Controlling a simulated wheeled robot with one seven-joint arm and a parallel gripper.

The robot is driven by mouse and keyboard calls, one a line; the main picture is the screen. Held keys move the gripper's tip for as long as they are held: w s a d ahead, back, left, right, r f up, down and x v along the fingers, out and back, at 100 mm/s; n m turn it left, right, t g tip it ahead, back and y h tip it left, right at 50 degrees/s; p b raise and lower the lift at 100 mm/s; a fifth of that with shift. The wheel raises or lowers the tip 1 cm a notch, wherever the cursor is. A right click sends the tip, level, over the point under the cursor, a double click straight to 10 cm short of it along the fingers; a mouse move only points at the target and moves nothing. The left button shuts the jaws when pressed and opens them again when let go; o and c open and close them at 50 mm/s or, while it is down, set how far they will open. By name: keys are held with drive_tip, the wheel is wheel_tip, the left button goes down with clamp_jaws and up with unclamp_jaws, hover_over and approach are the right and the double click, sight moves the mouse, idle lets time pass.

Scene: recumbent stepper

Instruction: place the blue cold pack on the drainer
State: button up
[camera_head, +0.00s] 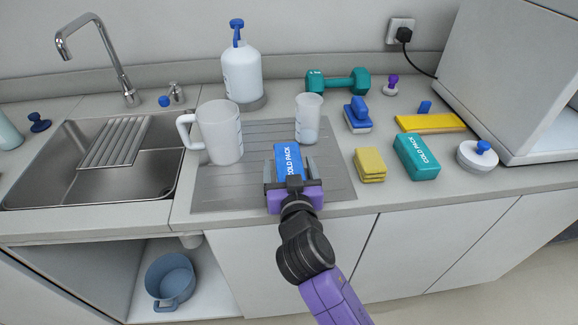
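The blue cold pack (289,160), with white lettering, is between the fingers of my gripper (290,172). My gripper appears shut on it, one finger along each side. The grey ribbed drainer (235,188) lies right of the sink. The pack and gripper are over its front right part. I cannot tell whether the pack touches the drainer, as the gripper hides its lower end.
On the drainer stand a white jug (220,132) and a clear cup (308,118), with a white pump bottle (242,75) behind. To the right are a yellow sponge stack (370,165) and a teal cold pack (416,158). The drainer's front left part is clear.

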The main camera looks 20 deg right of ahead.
drive_tip(key=shift+r, duration=0.15)
drive_tip(key=shift+s+a, duration=0.15)
drive_tip(key=shift+s, duration=0.15)
drive_tip(key=b+v, duration=0.1)
drive_tip(key=v, duration=0.9)
drive_tip(key=shift+s, duration=0.2)
drive_tip(key=shift+s+a, duration=0.2)
drive_tip(key=shift+s, duration=0.25)
drive_tip(key=shift+r, duration=0.1)
